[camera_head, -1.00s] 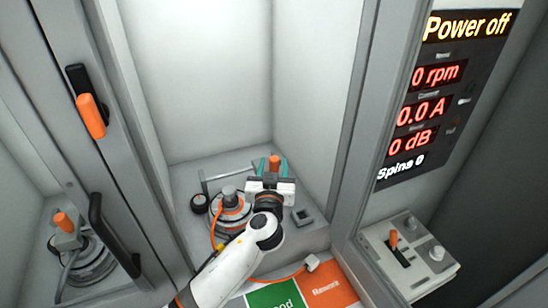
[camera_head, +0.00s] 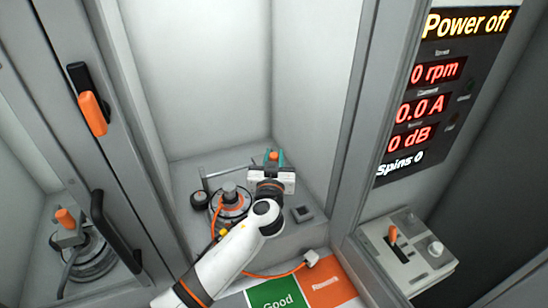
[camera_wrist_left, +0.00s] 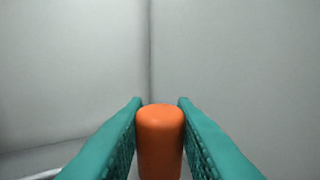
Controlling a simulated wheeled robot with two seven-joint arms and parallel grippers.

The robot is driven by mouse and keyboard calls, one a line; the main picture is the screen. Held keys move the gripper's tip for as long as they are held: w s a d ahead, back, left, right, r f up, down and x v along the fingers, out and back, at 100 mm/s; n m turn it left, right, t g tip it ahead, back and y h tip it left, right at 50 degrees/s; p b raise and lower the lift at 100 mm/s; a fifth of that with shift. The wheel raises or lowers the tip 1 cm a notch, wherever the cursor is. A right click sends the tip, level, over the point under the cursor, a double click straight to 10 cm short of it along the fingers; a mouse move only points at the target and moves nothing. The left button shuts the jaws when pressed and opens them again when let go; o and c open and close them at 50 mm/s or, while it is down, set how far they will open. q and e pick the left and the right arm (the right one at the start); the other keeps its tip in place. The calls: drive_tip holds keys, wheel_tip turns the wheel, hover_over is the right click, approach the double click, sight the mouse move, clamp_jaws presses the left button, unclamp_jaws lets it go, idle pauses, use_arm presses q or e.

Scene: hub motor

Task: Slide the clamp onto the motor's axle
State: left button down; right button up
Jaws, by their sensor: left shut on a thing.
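The hub motor (camera_head: 229,207) sits on the ledge inside the cabinet, a round dark disc with an orange cable. A grey stub that looks like its axle (camera_head: 229,189) stands up from its middle. My left gripper (camera_head: 273,156) is just right of and behind the motor in the head view. Its teal fingers are shut on an orange upright knob, apparently the clamp's handle (camera_wrist_left: 160,140), seen between them in the left wrist view. The rest of the clamp is hidden behind my gripper. The held piece appears to be beside the axle, not over it. My right gripper is not in view.
A black round part (camera_head: 199,200) and a metal rail (camera_head: 228,171) lie around the motor. A small grey block (camera_head: 302,213) is to the right. Cabinet walls enclose the back and sides. Behind the left glass, a similar motor with an orange knob (camera_head: 65,218) shows, possibly a reflection.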

use_arm(q)
drive_tip(key=s+a, duration=0.1)
drive_tip(key=a, duration=0.2)
drive_tip(key=s+a, duration=0.2)
drive_tip(key=a, duration=0.2)
drive_tip(key=s+a, duration=0.1)
drive_tip(key=a, duration=0.3)
drive_tip(key=shift+s+f, duration=0.1)
drive_tip(key=shift+s, duration=0.15)
drive_tip(key=shift+d, duration=0.1)
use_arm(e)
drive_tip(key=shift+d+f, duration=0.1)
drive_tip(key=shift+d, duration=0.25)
use_arm(q)
drive_tip(key=c, duration=1.5)
unclamp_jaws()
drive_tip(key=o, duration=0.3)
drive_tip(key=shift+s+a, duration=0.1)
drive_tip(key=shift+a, duration=0.15)
drive_tip(key=shift+s+d, duration=0.1)
